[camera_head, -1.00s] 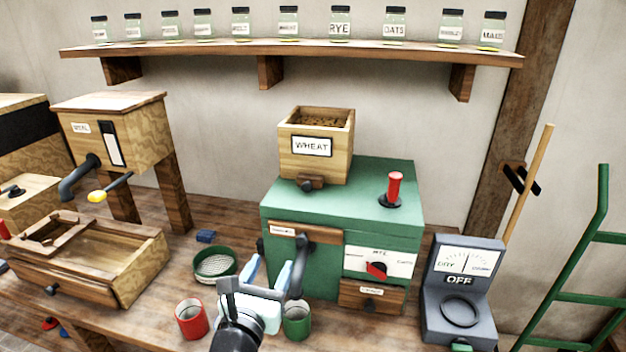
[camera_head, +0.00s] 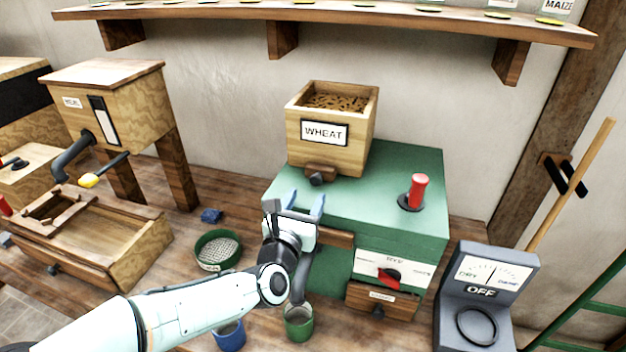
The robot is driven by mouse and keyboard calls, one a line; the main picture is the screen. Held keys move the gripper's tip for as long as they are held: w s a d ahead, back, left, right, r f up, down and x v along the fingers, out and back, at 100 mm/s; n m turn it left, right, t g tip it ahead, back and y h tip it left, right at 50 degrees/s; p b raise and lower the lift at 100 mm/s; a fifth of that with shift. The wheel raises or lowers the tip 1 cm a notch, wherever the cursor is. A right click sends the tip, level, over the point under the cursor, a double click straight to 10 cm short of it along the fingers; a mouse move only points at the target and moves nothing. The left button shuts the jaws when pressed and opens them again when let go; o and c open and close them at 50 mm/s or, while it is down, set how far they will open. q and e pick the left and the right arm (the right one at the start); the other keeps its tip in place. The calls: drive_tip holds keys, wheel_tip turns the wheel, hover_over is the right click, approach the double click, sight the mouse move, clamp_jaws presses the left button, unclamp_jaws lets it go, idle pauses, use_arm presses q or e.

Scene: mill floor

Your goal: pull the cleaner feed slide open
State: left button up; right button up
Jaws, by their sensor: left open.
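The green cleaner (camera_head: 425,180) stands on the bench with a wooden hopper labelled WHEAT (camera_head: 355,135) on top, full of grain. At the foot of the hopper's front is a small wooden slide (camera_head: 323,169) with a dark knob (camera_head: 316,180), which looks like the feed slide. It sits close against the hopper. My left gripper (camera_head: 294,201) is open and empty, just below and left of the knob in the picture, its fingers pointing up toward the hopper. No contact with the knob shows. My right gripper is out of view.
A red lever (camera_head: 418,191) stands on the cleaner's top. A dial with a red knob (camera_head: 389,276) and a small drawer (camera_head: 381,298) are on its front. A green cup (camera_head: 299,323), blue cup (camera_head: 229,336) and round sieve (camera_head: 218,249) are nearby. A grey meter (camera_head: 485,300) stands right.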

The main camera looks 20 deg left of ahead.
sight(315, 181)
use_arm(q)
drive_tip(key=w+p, duration=0.1)
drive_tip(key=w, duration=0.3)
drive_tip(key=shift+w+d+r, duration=0.1)
drive_tip(key=shift+w, duration=0.05)
drive_tip(key=shift+w+p, duration=0.45)
drive_tip(key=shift+w, duration=0.3)
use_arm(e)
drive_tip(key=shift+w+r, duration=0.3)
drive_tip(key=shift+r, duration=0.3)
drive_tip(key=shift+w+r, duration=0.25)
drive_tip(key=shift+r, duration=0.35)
use_arm(q)
clamp_jaws()
